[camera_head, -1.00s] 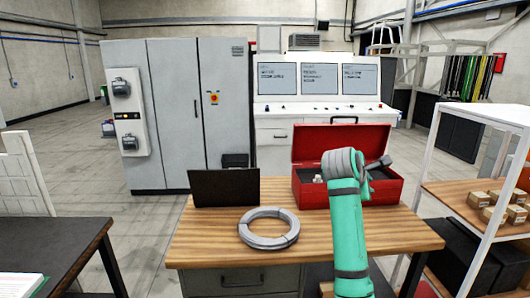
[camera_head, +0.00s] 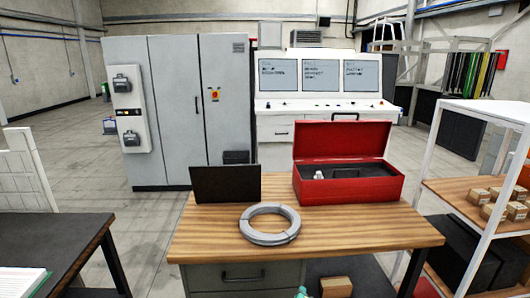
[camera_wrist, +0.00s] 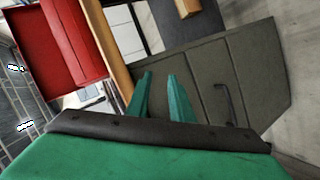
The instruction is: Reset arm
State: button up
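My gripper (camera_wrist: 159,76) shows in the wrist view with its two green fingers apart and only the background between them. It is in front of the workbench, with the drawer unit (camera_wrist: 245,75) behind the fingers. In the head view only a small teal bit of my arm shows at the bottom edge, and the gripper is out of the picture.
The wooden workbench (camera_head: 340,228) bears an open red toolbox (camera_head: 350,188) with a small white item inside, a grey cable coil (camera_head: 270,237) and a dark panel (camera_head: 225,184). A white-framed shelf (camera_head: 455,190) with boxes stands right. A dark table (camera_head: 50,240) stands left.

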jog(key=s+a+f+m+t+y, duration=0.1)
jog(key=s+a+f+m, duration=0.3)
jog(key=s, duration=0.9)
jog(key=s+a+f+m+t+y, duration=0.1)
jog(key=s+a+f, duration=0.55)
jog(key=s, duration=0.65)
jog(key=s+r+m, duration=0.3)
jog(key=s+r, duration=0.3)
jog(key=s, duration=0.7)
jog(key=s+a+r+m+t+y, duration=0.1)
jog(key=s+r, duration=0.5)
jog(key=s, duration=0.7)
jog(key=shift+m, duration=0.9)
jog(key=shift+s+a, duration=0.1)
